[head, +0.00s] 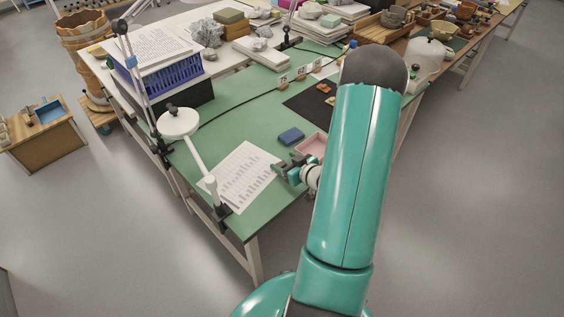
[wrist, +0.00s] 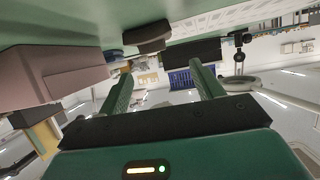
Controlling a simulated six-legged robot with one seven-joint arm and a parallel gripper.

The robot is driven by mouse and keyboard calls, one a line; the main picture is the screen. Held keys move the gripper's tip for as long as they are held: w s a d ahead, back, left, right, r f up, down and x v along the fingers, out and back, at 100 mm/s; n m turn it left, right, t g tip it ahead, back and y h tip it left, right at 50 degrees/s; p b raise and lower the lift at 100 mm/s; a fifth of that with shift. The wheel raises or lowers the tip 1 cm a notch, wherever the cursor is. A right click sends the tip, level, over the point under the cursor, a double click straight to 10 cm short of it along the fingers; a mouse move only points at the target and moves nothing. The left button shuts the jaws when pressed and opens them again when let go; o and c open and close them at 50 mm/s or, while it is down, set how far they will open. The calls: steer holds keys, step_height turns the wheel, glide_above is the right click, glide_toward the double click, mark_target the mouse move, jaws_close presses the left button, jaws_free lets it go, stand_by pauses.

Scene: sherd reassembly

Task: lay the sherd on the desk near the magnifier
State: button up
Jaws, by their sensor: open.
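The magnifier (head: 178,122), a white round head on a jointed arm, is clamped at the desk's left edge. My gripper (head: 281,170) is low over the green desk's front part, beside the printed sheet. In the upside-down wrist view its two green fingers (wrist: 162,78) are wide apart with nothing between them. A dark brown piece (wrist: 148,38), which looks like the sherd, lies on the desk just past the fingertips. I cannot make it out clearly in the head view.
A pink tray (head: 312,146) is right beside my gripper, and a blue block (head: 291,136) is behind it. The printed sheet (head: 241,178) lies between my gripper and the magnifier. Orange pieces (head: 325,91) lie on a black mat. Bare green desk (head: 232,117) lies beyond.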

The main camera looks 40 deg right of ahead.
steer(key=v, duration=0.9)
steer(key=shift+s+a, duration=0.1)
steer(key=shift+s, duration=0.15)
steer(key=w+a+r+g+h, duration=0.2)
steer(key=w+a+r, duration=0.2)
steer(key=r, duration=0.5)
steer(key=w+a+r+g+h, duration=0.2)
steer(key=w+a+r+g, duration=0.15)
steer(key=r, duration=0.55)
steer(key=s+a+r+y, duration=0.1)
steer(key=s+a+r, duration=0.2)
steer(key=a, duration=0.4)
steer(key=s+a+r+g+y, duration=0.1)
steer(key=s+a+r+y, duration=0.1)
steer(key=s+a, duration=0.3)
steer(key=s+a+r+g+y, duration=0.1)
steer(key=s+a+r, duration=0.3)
steer(key=a, duration=0.7)
steer(key=shift+s+r, duration=0.25)
steer(key=shift+s, duration=0.35)
